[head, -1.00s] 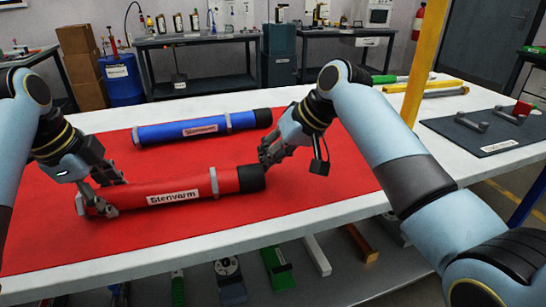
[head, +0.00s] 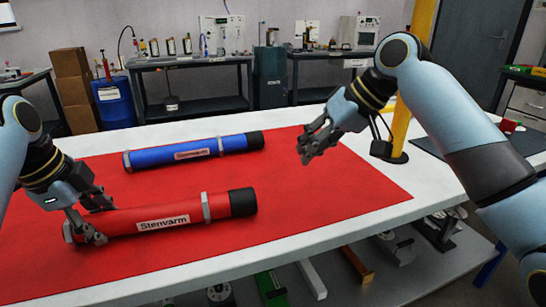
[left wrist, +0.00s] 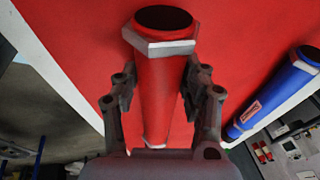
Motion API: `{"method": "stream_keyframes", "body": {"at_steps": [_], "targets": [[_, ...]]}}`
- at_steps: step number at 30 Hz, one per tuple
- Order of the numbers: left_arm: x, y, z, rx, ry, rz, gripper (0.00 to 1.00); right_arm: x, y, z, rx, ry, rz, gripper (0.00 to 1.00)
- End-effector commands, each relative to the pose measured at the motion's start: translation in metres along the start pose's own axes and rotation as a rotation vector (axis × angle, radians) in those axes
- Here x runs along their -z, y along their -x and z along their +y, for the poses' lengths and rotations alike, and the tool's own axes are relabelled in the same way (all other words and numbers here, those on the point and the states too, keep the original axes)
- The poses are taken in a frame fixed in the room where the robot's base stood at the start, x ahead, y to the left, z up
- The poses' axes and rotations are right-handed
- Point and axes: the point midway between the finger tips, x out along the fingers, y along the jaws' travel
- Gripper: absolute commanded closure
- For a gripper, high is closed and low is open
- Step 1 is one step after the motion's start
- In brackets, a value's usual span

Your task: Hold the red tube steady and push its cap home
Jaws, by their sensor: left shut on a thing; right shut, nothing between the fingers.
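The red tube (head: 160,221) lies on the red mat with a white label and a grey collar (head: 207,207). Its black cap (head: 242,202) is on the right end; I cannot tell if it is fully seated. My left gripper (head: 96,222) is shut on the tube near its left end. In the left wrist view the fingers (left wrist: 160,95) stand either side of the red tube (left wrist: 160,90), behind its grey hex collar (left wrist: 160,46). My right gripper (head: 312,152) is shut and empty, raised above the mat, to the right of the cap and apart from it.
A blue tube (head: 188,153) with a black cap lies behind the red one on the red mat (head: 330,200). A yellow post (head: 402,120) stands on the white table (head: 430,200) at the right. The mat right of the cap is clear.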

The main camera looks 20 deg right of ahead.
Motion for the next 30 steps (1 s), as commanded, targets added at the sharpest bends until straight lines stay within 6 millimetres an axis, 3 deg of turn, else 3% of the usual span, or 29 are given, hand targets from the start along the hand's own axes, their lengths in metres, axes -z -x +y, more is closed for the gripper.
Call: {"method": "stream_keyframes", "body": {"at_steps": [10, 11, 17, 25, 30], "targets": [[0.000, 0.000, 0.000, 0.001, 0.000, 0.000, 0.97, 0.000, 0.000, 0.000, 0.000, 0.000, 0.000, 1.00], [0.000, 0.000, 0.000, 0.001, 0.000, 0.000, 0.53, 0.000, 0.000, 0.000, 0.000, 0.000, 0.000, 1.00], [0.000, 0.000, 0.000, 0.001, 0.000, 0.000, 0.29, 0.000, 0.000, 0.000, 0.000, 0.000, 0.000, 1.00], [0.000, 0.002, 0.000, 0.001, 0.000, 0.000, 0.29, 0.000, 0.000, 0.000, 0.000, 0.000, 0.000, 1.00], [0.000, 0.022, -0.001, 0.005, 0.000, -0.001, 0.29, 0.000, 0.000, 0.000, 0.000, 0.000, 0.000, 1.00]]}}
